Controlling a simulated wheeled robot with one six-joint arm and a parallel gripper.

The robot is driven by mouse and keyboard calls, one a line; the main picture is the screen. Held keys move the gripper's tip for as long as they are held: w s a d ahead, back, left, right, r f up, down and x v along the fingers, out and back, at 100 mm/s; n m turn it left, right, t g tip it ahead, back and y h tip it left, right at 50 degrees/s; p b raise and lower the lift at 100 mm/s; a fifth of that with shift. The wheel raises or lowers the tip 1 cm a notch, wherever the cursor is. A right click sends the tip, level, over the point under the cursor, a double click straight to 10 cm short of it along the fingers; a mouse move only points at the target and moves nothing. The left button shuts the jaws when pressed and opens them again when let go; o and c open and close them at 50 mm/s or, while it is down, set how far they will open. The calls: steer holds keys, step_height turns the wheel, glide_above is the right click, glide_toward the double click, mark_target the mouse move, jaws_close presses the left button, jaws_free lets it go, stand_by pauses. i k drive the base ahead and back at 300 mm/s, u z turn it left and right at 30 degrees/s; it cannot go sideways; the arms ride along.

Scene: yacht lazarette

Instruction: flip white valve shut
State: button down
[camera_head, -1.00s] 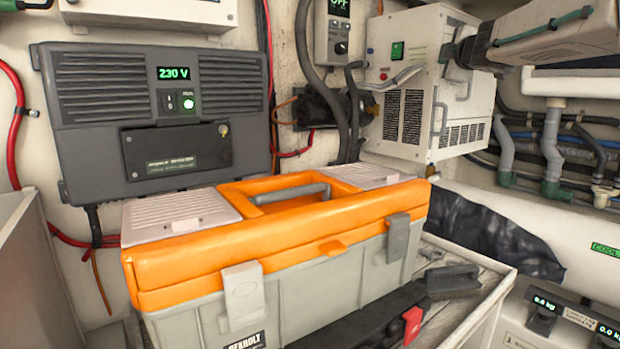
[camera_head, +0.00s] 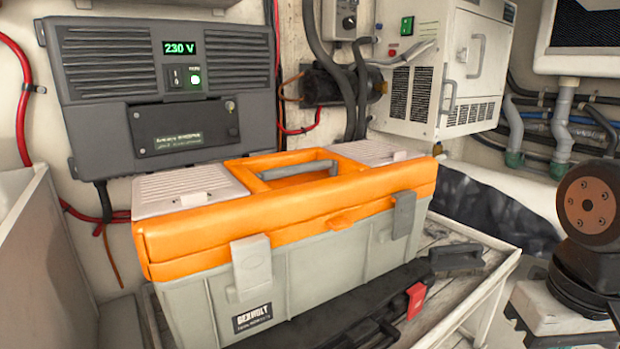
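I cannot make out a white valve in this view. Grey-green pipe fittings (camera_head: 563,125) run down the wall at the right, partly hidden behind a dark jointed part with a brown disc. My gripper is not in view.
An orange and grey toolbox (camera_head: 330,285) stands on a pale bench (camera_head: 490,262), with a black case with a red latch in front of it. A grey 230 V inverter (camera_head: 165,95) and a white cabinet (camera_head: 440,70) are on the wall behind. Dark hoses hang between them.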

mark_target(446, 153)
steer(key=k, duration=1.35)
steer(key=z, duration=0.6)
steer(key=i, duration=1.75)
steer(key=u, duration=0.6)
